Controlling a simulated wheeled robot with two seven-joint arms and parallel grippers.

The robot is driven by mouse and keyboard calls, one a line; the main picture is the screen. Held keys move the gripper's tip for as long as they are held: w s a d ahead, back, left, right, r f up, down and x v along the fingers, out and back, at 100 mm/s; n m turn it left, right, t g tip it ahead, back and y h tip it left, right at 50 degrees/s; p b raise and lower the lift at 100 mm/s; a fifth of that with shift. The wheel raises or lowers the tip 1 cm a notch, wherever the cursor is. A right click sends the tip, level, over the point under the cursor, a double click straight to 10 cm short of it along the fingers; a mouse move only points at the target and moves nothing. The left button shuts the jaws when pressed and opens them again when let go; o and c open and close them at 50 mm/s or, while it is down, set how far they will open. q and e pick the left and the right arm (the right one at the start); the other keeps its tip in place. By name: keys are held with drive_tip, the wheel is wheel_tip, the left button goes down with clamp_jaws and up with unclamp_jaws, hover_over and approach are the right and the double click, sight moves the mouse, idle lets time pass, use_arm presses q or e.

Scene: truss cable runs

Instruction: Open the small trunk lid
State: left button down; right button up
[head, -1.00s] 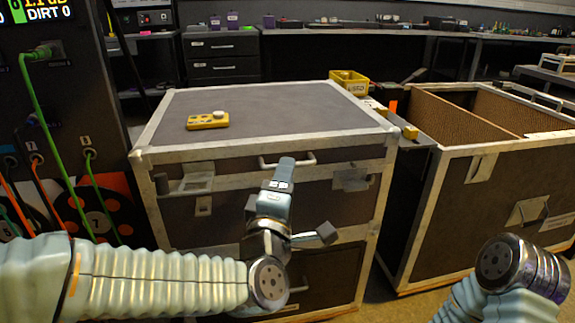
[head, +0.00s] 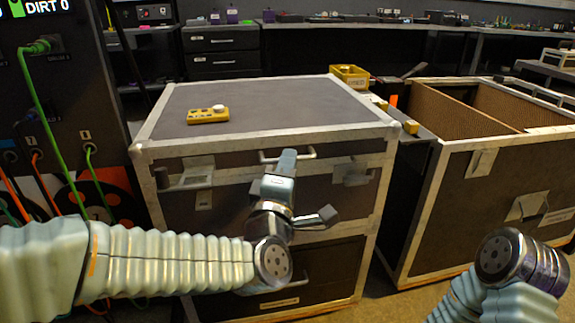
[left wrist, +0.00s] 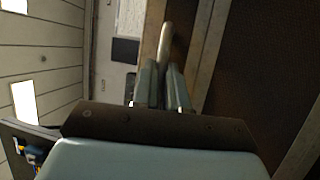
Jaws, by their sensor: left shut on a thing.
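The small trunk (head: 262,230) is a dark case with pale metal edging. Its lid (head: 270,103) is down, with a flat grey top. A pale bar handle (head: 303,155) is on the front of the lid, and it also shows in the left wrist view (left wrist: 166,42). My left gripper (head: 285,158) is at the middle of this handle, shut on it; its fingers also show in the left wrist view (left wrist: 162,80). Latches sit at the front left (head: 190,176) and front right (head: 350,173). My right gripper is out of view; only part of that arm shows at the lower right.
A yellow device (head: 208,115) with a pale knob lies on the lid. A larger open trunk (head: 490,190) stands close on the right. A yellow bin (head: 349,76) is behind the lid's far right corner. A dark rack (head: 85,120) with cables stands at the left.

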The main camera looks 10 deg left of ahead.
use_arm(q)
drive_tip(key=shift+n+g+y, duration=0.3)
drive_tip(key=shift+n+g, duration=0.1)
drive_tip(key=shift+g, duration=0.4)
drive_tip(key=r+p, duration=0.3)
drive_tip(key=w+r+p, duration=0.1)
drive_tip(key=r+p, duration=0.2)
drive_tip(key=p, duration=0.1)
drive_tip(key=r+p, duration=0.3)
drive_tip(key=r, duration=0.1)
drive_tip(key=shift+w+a+r+p, duration=0.1)
drive_tip(key=shift+w+a+p, duration=0.1)
drive_tip(key=shift+a+p, duration=0.1)
drive_tip(key=w+a+r+p, duration=0.1)
drive_tip(key=w+r+p, duration=0.3)
drive_tip(key=r, duration=0.5)
drive_tip(key=w+a+r+g+p, duration=0.1)
drive_tip(key=w+r+p, duration=0.3)
drive_tip(key=r, duration=0.5)
drive_tip(key=shift+w+a+p, duration=0.4)
drive_tip(key=shift+w+a, duration=0.1)
drive_tip(key=shift+w, duration=0.35)
